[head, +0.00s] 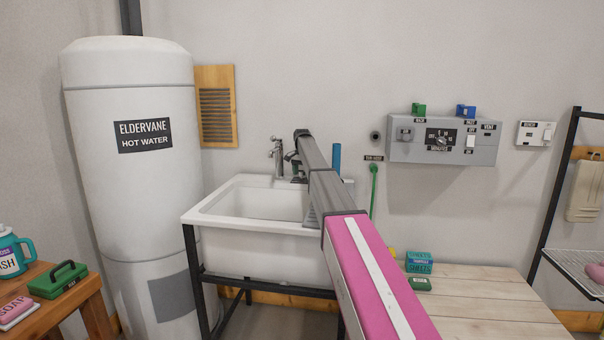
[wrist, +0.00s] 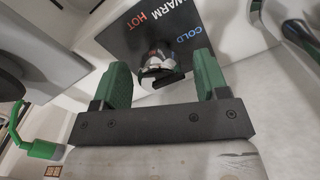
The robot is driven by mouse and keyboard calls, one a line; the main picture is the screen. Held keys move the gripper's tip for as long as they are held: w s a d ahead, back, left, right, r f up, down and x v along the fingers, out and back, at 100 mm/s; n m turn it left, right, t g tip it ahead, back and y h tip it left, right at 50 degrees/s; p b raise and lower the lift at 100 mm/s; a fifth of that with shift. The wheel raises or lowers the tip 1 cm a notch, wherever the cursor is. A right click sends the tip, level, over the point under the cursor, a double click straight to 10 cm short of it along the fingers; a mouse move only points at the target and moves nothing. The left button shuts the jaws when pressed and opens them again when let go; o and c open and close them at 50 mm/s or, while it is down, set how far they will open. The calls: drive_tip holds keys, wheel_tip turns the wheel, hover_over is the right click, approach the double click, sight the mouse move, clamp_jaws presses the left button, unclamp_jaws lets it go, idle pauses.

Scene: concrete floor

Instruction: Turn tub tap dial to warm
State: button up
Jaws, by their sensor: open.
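The tub tap dial (wrist: 156,66) is a small dark and silvery knob in front of a black plate (wrist: 125,35) lettered COLD, WARM and HOT in the wrist view. My gripper (wrist: 160,74) is open, its two green fingers on either side of the dial, with gaps visible. Whether either finger touches it I cannot tell. The dial's setting is not readable here. In the head view the chrome tap (head: 278,153) stands at the back of the white tub (head: 232,216). My arm hides the dial and most of my gripper there.
A white hot water tank (head: 140,210) stands left of the tub. A grey control box (head: 443,150) is on the wall at right. A green hose (head: 373,190) hangs right of the tub. A wooden bench (head: 480,300) is at lower right with small boxes (head: 419,262).

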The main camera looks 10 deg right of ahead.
drive_tip(key=c, duration=0.9)
drive_tip(key=shift+o, duration=0.2)
drive_tip(key=shift+n, duration=0.3)
drive_tip(key=n, duration=0.4)
drive_tip(key=shift+d, duration=0.1)
drive_tip(key=shift+r+n, duration=0.1)
drive_tip(key=shift+n, duration=2)
drive_tip(key=o, duration=0.9)
drive_tip(key=shift+c, duration=0.2)
